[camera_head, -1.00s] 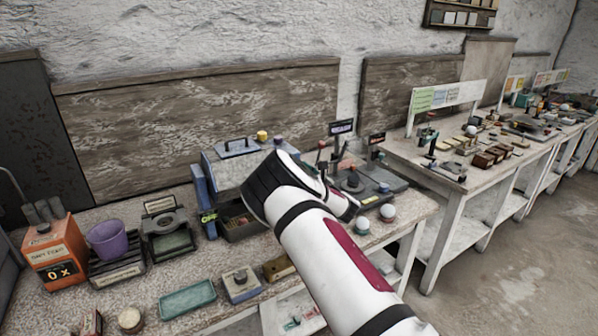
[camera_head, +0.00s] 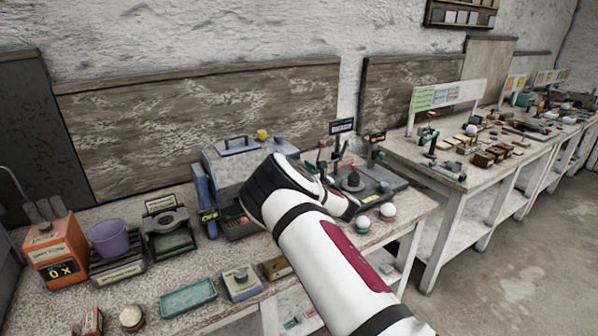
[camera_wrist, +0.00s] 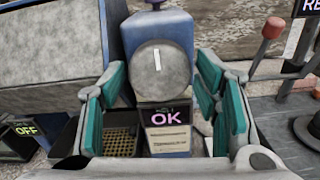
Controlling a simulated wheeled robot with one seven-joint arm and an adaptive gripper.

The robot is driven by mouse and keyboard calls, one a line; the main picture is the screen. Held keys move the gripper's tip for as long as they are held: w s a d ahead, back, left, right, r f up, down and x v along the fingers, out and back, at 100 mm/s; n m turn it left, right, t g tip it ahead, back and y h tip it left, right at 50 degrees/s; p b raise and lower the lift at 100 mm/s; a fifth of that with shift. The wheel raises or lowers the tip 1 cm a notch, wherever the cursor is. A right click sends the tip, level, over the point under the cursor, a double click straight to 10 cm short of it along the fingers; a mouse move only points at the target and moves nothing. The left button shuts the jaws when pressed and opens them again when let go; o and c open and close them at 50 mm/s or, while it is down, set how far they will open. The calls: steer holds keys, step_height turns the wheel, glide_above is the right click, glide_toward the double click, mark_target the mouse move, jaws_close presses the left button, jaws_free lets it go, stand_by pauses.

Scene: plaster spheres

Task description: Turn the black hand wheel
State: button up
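In the wrist view a round grey wheel face (camera_wrist: 160,72) with a short white mark, near upright, sits on the front of a blue housing (camera_wrist: 140,32). It looks the likeliest to be the hand wheel, though it shows grey rather than black. My gripper (camera_wrist: 162,88) is open, with teal pads to the left and right of the wheel. A gap shows on each side, and I cannot tell whether the pads reach the wheel's depth. Below it a small display reads OK.
A red-knobbed lever (camera_wrist: 272,28) and a dark round object (camera_wrist: 307,131) stand to the right in the wrist view. A dark perforated tray (camera_wrist: 122,140) lies below left. A purple bowl (camera_head: 108,238) stands far left.

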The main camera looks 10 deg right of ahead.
steer(key=v, duration=1.2)
